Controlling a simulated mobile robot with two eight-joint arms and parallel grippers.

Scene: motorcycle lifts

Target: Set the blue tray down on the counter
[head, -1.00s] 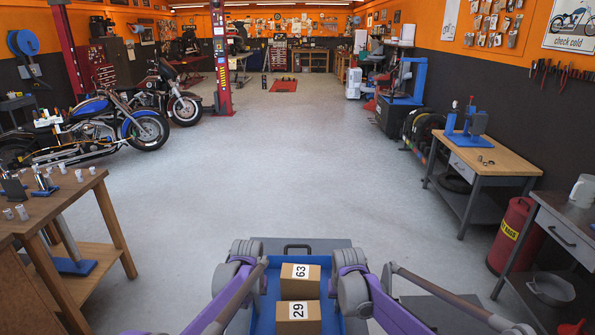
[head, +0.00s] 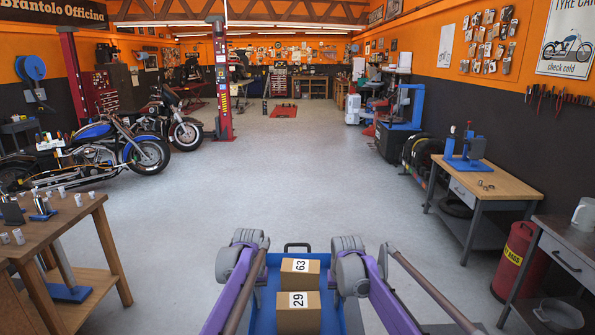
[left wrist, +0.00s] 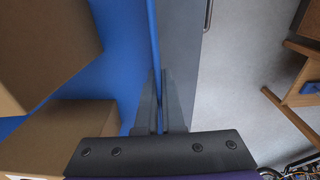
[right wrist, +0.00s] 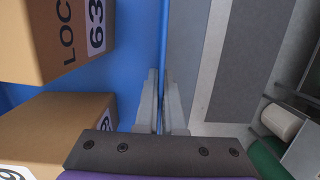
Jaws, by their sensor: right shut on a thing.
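The blue tray (head: 262,318) is in front of me at the bottom of the head view, between my two arms. It carries two brown cardboard boxes, one marked 63 (head: 299,275) and a nearer one marked 29 (head: 299,315). My left gripper (left wrist: 158,105) is shut on the tray's left wall, with its fingers on both sides of the wall. My right gripper (right wrist: 162,105) is shut on the tray's right wall in the same way. In the head view the fingertips are hidden behind the wrists. I cannot tell which surface is the counter.
A wooden table (head: 85,226) with small parts is near on the left. A wood-topped bench (head: 500,175) with a blue tool, a red drum (head: 517,262) and a grey drawer table (head: 570,240) stand on the right. Motorcycles are further left. The middle floor (head: 270,170) is clear.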

